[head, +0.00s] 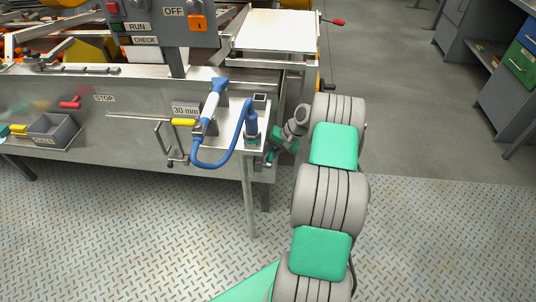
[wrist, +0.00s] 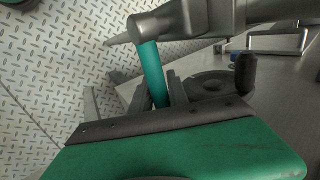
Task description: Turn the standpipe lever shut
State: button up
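In the wrist view a grey metal pipe with a pointed spout crosses the top, and a teal lever (wrist: 152,72) hangs down from it at a slight tilt. I take this as the standpipe lever. My gripper (wrist: 165,95) is close at the lever's lower end, with dark grey finger parts just right of it. The lever's bottom end is hidden behind my gripper's dark bar and green housing. Whether the fingers touch or hold the lever does not show clearly. In the head view my gripper (head: 275,150) is small and partly hidden beside the table's right end.
A blue hose (head: 222,160) loops over the table corner near my gripper. A yellow-handled lever (head: 184,122) and a grey bin (head: 54,128) sit along the machine front. A black knob (wrist: 245,72) stands right of the teal lever.

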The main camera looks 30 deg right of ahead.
aim_at(273, 149)
jog(key=o, duration=0.4)
jog(key=p+v, duration=0.1)
jog(key=v, duration=0.7)
jog(key=shift+f, duration=0.1)
